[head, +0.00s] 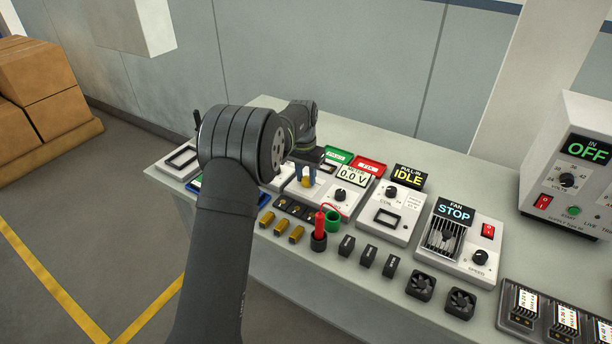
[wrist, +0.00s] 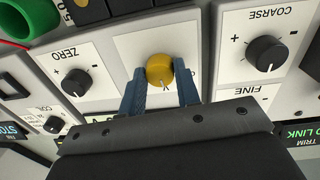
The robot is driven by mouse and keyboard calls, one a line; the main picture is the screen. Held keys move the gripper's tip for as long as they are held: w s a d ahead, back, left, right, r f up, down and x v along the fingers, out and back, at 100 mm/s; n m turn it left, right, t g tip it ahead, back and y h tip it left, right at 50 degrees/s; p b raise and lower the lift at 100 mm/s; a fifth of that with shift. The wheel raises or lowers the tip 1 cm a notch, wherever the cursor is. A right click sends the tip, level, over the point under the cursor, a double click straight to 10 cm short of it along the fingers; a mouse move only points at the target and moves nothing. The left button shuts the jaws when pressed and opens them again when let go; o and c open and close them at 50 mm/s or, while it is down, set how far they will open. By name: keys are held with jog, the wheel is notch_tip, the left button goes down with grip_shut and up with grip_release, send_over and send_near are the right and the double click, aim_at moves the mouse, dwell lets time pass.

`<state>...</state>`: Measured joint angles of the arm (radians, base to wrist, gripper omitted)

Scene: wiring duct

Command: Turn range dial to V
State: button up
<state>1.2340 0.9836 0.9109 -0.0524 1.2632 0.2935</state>
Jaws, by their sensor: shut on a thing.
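The range dial (wrist: 159,66) is a round yellow knob on a white panel in the wrist view. The two blue fingers of my gripper (wrist: 160,80) stand on either side of it, shut on it. A small white mark shows on its lower edge; the lettering there is too small to read surely. In the head view my gripper (head: 308,178) points down at the meter unit, and the dial is mostly hidden. The meter's display (head: 353,176) reads 0.0 V.
Black ZERO (wrist: 76,82) and COARSE (wrist: 266,54) knobs flank the dial. Green (head: 338,154) and red (head: 369,166) trays lie behind the meter. A red probe in a black holder (head: 319,241) and a green ring (head: 333,226) stand in front. The coil unit (head: 391,214) is at its right.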

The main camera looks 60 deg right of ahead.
aim_at(304, 177)
jog(key=shift+r+m, duration=0.15)
jog(key=shift+m, duration=0.35)
jog(key=shift+d, duration=0.1)
jog(key=o, duration=1)
jog(key=shift+c, duration=0.2)
notch_tip(304, 177, up, 17)
jog(key=shift+w+r, duration=0.15)
jog(key=shift+w, duration=0.3)
